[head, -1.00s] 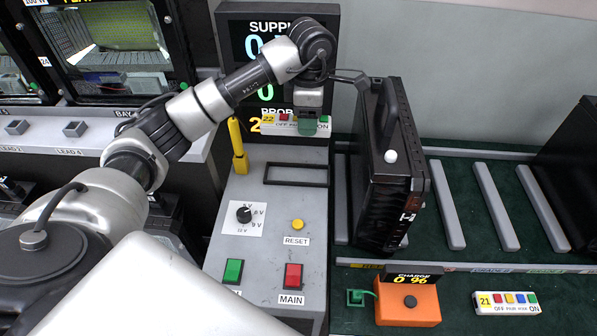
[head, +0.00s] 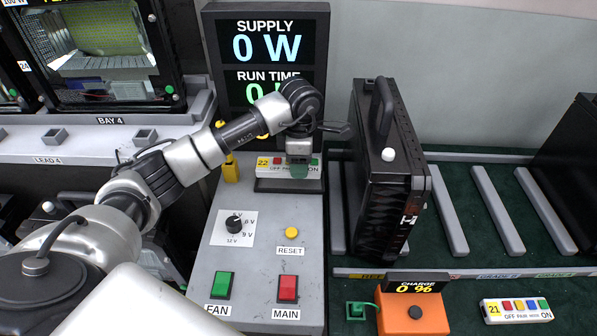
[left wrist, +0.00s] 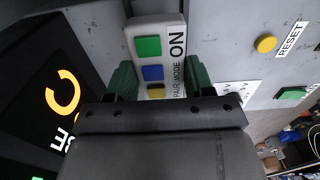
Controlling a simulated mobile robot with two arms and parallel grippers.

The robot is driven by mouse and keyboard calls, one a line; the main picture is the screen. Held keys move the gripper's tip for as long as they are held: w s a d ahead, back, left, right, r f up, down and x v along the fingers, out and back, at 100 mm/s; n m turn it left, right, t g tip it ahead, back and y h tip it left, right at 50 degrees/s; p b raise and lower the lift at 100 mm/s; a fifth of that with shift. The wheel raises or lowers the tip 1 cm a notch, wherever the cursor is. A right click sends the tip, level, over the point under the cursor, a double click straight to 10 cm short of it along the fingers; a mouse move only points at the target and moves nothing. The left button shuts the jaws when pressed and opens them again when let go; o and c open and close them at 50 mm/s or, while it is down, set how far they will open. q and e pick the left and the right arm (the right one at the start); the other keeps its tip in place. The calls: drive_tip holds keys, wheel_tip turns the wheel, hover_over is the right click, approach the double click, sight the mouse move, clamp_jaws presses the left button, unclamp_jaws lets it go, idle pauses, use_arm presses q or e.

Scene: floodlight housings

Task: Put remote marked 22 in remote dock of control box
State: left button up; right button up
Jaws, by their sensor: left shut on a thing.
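The white remote marked 22 (head: 267,170) has coloured buttons and lies level in my left gripper (head: 299,169), low over the back of the grey control box (head: 262,262). The dark rectangular rim of the remote dock (head: 285,187) shows just below and in front of the remote. I cannot tell whether the remote touches the dock or hangs slightly above it. In the left wrist view, the green finger pads (left wrist: 153,84) close on both sides of the remote (left wrist: 143,24), which shows green, blue and yellow buttons. My right gripper is not in view.
A black housing (head: 385,185) stands close right of the control box. A yellow post (head: 230,168) stands left of the dock. The SUPPLY display (head: 266,45) rises behind. An orange charger (head: 415,315) and remote 21 (head: 516,311) lie at front right.

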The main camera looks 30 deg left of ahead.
use_arm(q)
wheel_tip(320, 180, down, 4)
drive_tip(key=shift+r, duration=0.1)
drive_tip(key=shift+f, duration=0.2)
drive_tip(key=o, duration=1)
drive_tip(key=shift+r, duration=0.2)
wheel_tip(320, 180, up, 12)
drive_tip(key=shift+b, duration=0.7)
